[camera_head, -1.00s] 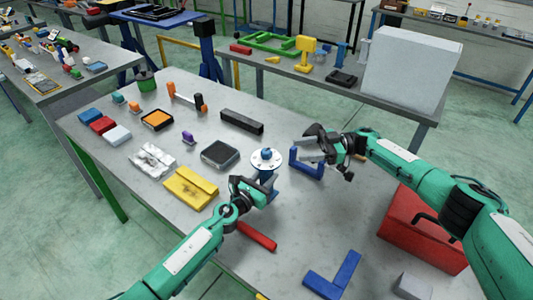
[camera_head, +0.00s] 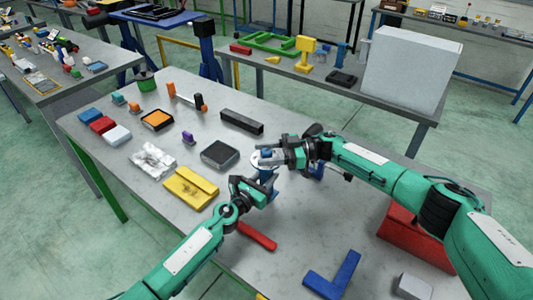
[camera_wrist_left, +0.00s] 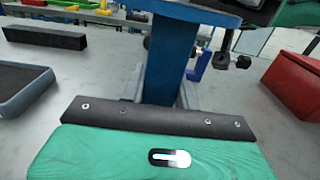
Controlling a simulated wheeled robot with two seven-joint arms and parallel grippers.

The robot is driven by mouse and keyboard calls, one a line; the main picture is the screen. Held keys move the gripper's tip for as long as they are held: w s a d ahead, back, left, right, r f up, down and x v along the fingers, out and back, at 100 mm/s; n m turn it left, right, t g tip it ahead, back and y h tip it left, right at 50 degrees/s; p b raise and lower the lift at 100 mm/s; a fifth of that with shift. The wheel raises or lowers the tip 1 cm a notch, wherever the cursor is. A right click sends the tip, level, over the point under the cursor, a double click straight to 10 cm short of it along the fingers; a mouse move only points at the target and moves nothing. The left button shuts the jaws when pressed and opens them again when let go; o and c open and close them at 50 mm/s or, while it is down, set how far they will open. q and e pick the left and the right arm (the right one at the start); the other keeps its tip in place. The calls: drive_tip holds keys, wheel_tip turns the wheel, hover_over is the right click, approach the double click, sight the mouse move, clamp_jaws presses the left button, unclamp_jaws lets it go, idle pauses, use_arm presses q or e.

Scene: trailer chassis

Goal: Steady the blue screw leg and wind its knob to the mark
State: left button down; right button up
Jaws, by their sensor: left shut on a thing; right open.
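The blue screw leg (camera_head: 270,177) stands upright on the grey workbench, with a pale round disc (camera_head: 257,162) near its top. My left gripper (camera_head: 264,189) is shut on the leg's post below the disc. The left wrist view shows the blue post (camera_wrist_left: 170,62) between its fingers, under the disc's blue underside (camera_wrist_left: 195,11). My right gripper (camera_head: 272,155) is open at the top of the leg, its fingers around or beside the blue knob (camera_head: 266,154). The knob is partly hidden, and I cannot tell whether the fingers touch it. The mark is not discernible.
A blue bracket (camera_head: 317,172) stands behind my right gripper, mostly hidden. A red toolbox (camera_head: 420,240) sits at the right. A red bar (camera_head: 257,236), a blue L-shaped piece (camera_head: 333,277) and a yellow case (camera_head: 190,187) lie nearby. The bench's front middle is mostly clear.

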drive_tip(key=c, duration=0.9)
drive_tip(key=shift+c, duration=0.2)
